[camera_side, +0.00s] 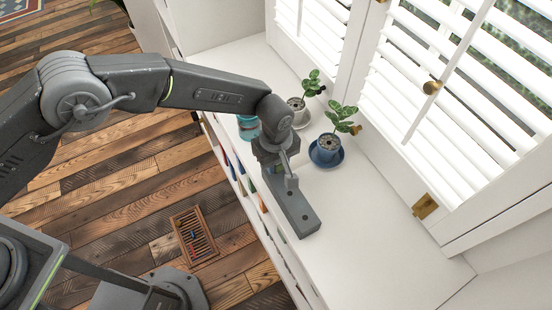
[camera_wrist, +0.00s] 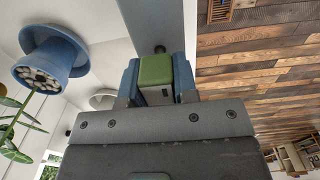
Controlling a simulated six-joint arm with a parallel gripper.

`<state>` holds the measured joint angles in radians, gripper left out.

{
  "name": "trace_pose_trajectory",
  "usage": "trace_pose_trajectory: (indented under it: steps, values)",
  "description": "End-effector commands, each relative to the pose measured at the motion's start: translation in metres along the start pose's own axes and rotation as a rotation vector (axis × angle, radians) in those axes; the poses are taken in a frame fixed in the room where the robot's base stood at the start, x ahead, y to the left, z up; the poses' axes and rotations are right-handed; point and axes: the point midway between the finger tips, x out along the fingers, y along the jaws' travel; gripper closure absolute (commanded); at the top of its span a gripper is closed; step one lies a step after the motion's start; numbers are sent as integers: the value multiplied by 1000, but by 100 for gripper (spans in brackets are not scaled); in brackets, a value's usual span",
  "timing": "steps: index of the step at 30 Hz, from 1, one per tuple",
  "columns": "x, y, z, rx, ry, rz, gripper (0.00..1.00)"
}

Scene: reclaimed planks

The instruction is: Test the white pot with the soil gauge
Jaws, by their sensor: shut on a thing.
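My gripper (camera_side: 290,182) is low over a long grey block (camera_side: 302,218) on the white sill. In the wrist view its blue fingertips (camera_wrist: 158,82) are shut on the soil gauge (camera_wrist: 155,70), a small body with a green top and grey face. The gauge's probe is hidden, so I cannot tell whether it sits in the block. The white pot (camera_side: 297,104) stands upright on a white saucer with a leafy plant, farther back along the sill, apart from my gripper. In the wrist view a pale round rim (camera_wrist: 103,95) shows at the left, partly hidden.
A blue pot (camera_side: 327,146) with a plant stands on a blue saucer (camera_side: 334,160), between the block and the white pot. A glass with blue contents (camera_side: 248,124) stands beside my wrist. Louvred shutters (camera_side: 465,75) border the sill. The sill's right part is clear.

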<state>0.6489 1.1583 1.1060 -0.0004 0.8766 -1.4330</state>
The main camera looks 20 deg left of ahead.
Motion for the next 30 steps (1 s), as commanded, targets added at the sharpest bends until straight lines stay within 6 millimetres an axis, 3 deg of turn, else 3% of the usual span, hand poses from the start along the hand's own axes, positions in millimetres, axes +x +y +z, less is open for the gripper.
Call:
trace_pose_trajectory:
  steps: [7, 8, 16, 25, 30]
  values:
    - [0, 0, 0, 0, 0, 0, 96]
    - [0, 0, 0, 0, 0, 0, 70]
    - [0, 0, 0, 0, 0, 0, 44]
    - [-3, 0, 0, 0, 0, 1, 43]
    - [-24, 1, 0, 0, 0, 3, 43]
